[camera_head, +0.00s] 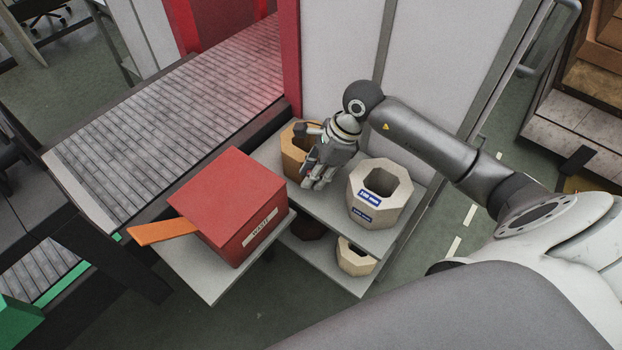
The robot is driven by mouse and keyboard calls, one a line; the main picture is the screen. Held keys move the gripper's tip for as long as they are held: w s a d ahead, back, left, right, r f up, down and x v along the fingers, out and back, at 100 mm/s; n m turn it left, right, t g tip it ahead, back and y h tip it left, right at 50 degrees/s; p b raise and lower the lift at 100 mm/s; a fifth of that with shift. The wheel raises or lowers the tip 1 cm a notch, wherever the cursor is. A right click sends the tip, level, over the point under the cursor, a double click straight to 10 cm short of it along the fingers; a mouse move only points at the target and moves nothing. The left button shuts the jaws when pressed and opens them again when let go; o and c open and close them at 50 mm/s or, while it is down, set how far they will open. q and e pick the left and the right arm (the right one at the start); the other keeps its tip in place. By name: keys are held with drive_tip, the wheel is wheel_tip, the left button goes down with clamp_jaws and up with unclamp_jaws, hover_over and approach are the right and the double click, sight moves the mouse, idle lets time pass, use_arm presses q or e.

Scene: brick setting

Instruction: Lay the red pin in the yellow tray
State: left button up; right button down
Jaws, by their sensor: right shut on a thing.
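My right gripper (318,180) points down at the shelf, between the orange octagonal bin and the beige octagonal bin. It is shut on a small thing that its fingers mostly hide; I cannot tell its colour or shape. I cannot make out the red pin or a yellow tray in this view. My left gripper is not in view.
The orange bin (291,143) stands behind the gripper, and the beige bin (379,213) with blue labels stands right of it. A red waste box (235,200) with an orange flap (162,232) is at left. A roller conveyor (170,120) runs behind. More bins sit below.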

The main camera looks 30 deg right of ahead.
drive_tip(key=shift+w+a+f, duration=0.15)
drive_tip(key=shift+f, duration=0.05)
drive_tip(key=f+p, duration=0.1)
drive_tip(key=f, duration=0.2)
drive_tip(key=shift+w+a+p, duration=0.1)
drive_tip(key=shift+a+p, duration=0.1)
drive_tip(key=shift+p, duration=0.15)
drive_tip(key=shift+f, duration=0.25)
drive_tip(key=shift+f, duration=0.25)
drive_tip(key=c, duration=1.6)
unclamp_jaws()
drive_tip(key=shift+r, duration=0.1)
drive_tip(key=shift+o, duration=0.4)
